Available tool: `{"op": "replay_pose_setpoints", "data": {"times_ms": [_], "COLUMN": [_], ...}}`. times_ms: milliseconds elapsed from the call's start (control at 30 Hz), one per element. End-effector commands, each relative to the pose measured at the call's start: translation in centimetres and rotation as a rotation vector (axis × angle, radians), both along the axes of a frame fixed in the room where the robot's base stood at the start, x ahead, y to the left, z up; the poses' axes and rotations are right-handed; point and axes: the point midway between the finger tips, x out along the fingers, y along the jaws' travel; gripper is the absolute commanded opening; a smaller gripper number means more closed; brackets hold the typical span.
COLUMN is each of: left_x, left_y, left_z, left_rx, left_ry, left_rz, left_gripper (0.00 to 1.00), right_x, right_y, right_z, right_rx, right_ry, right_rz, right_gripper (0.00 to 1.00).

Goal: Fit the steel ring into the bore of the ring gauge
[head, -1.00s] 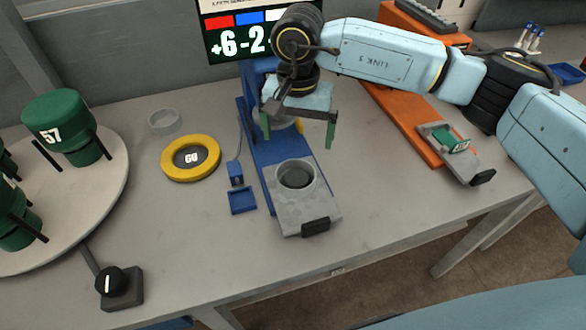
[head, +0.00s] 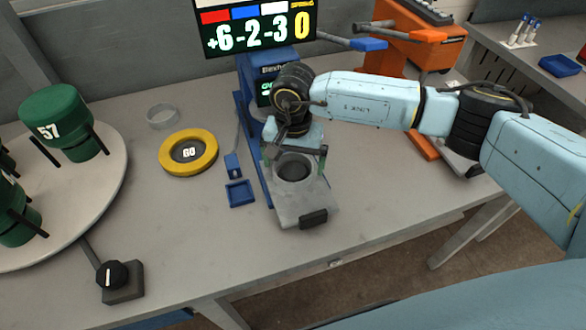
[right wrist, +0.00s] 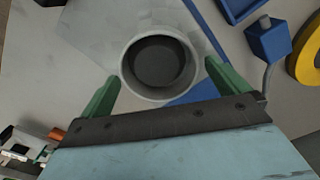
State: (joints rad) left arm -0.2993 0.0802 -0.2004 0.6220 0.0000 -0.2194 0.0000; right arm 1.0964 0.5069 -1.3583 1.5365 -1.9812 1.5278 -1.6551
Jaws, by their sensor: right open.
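A round grey steel ring (head: 277,172) with a dark interior stands on the light grey plate of a blue machine in the head view. The ring also shows in the right wrist view (right wrist: 157,95). My right gripper (head: 296,160) is open above it. Its green fingers stand on either side of the ring, apart from it in the right wrist view (right wrist: 162,72). The yellow ring gauge (head: 188,172), marked GO, lies flat on the table to the left. My left gripper is not in view.
The blue machine (head: 254,80) stands behind the plate. A blue tray (head: 240,194) lies between plate and gauge. A thin grey ring or dish (head: 162,116) lies behind the gauge. A round table (head: 95,205) with green cylinders and a black knob (head: 113,275) are at left. The front table is clear.

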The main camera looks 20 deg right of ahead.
Motion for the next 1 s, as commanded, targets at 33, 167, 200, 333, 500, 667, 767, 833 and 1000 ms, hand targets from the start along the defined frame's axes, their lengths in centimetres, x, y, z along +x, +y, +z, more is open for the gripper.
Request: {"op": "replay_pose_setpoints", "data": {"times_ms": [33,167,200,333,500,667,767,833,1000], "left_x": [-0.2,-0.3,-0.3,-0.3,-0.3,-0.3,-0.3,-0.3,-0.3], "left_y": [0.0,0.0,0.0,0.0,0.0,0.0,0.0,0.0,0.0], "left_z": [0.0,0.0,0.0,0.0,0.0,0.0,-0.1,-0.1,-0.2], "left_rx": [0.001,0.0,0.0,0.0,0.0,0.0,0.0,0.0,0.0], "left_ry": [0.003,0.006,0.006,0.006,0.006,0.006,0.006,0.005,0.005], "left_rz": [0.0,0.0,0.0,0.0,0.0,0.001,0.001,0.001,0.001], "left_gripper": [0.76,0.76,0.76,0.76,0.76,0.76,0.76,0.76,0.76], "right_x": [0.0,0.0,0.0,0.0,0.0,0.1,0.1,0.1,0.1], "right_y": [0.0,0.0,0.0,0.0,0.0,0.0,0.0,0.0,0.0], "right_z": [0.0,0.0,0.0,0.1,0.1,0.4,1.5,2.8,6.4], "right_rx": [0.0,0.0,0.0,0.0,0.001,0.001,0.002,0.002,0.002], "right_ry": [0.0,0.0,0.0,0.0,0.0,-0.002,-0.002,-0.005,-0.005], "right_rz": [0.0,0.0,0.0,0.0,0.0,0.0,0.001,0.002,0.001], "right_gripper": [1.0,0.84,0.79,0.62,0.5,0.5,0.5,0.5,0.5]}}
